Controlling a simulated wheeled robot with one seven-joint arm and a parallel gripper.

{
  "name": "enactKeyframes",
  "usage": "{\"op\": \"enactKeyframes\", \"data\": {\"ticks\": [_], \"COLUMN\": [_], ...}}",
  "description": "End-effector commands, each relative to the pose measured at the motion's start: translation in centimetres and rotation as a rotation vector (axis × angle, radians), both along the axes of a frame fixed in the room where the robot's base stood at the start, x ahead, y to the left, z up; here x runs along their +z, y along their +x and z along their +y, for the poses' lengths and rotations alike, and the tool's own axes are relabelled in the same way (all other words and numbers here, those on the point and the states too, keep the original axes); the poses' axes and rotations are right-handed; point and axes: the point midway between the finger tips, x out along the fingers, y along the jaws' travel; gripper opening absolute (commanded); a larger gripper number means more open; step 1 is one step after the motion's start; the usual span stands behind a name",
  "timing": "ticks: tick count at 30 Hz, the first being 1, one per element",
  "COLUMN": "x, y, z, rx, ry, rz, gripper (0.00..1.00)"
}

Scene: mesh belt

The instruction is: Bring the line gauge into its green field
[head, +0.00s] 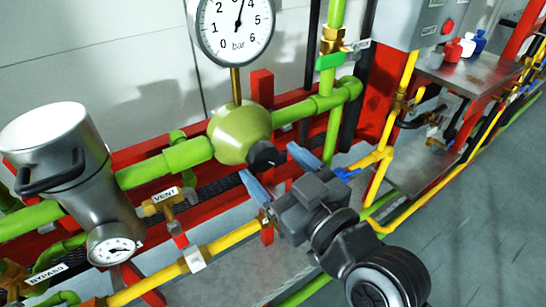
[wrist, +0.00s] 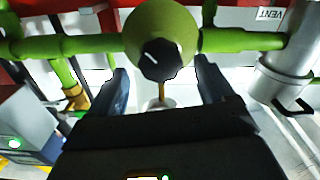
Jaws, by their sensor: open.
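The line gauge (head: 235,32) is a round white dial marked in bar, on a brass stem above the green regulator body (head: 238,134). Its needle points up and slightly right, left of the 4. The dial's top is cut off, and no green field shows. The black knob (head: 263,155) sits on the front of the regulator; in the wrist view the knob (wrist: 164,60) has a white pointer line. My gripper (head: 278,172) is open, its two blue fingers spread toward the knob. In the wrist view my gripper (wrist: 164,84) has a finger on each side, with nothing held.
A metal tank (head: 70,155) with a small gauge (head: 115,250) stands at left. A VENT valve (head: 165,200) and yellow pipe (head: 225,240) run below. A green-tagged valve (head: 332,60) rises behind the gripper. A grey box (head: 415,20) hangs at upper right. Floor is clear at right.

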Motion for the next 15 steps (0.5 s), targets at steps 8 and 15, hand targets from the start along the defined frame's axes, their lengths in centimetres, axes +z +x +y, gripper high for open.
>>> {"op": "enactKeyframes", "data": {"ticks": [8, 15], "x": [0.0, -0.05], "y": [1.45, 1.45], "z": [0.94, 0.95], "rx": [-0.001, -0.001], "ry": [0.0, 0.0], "rz": [0.0, 0.001], "gripper": [0.81, 0.79]}}
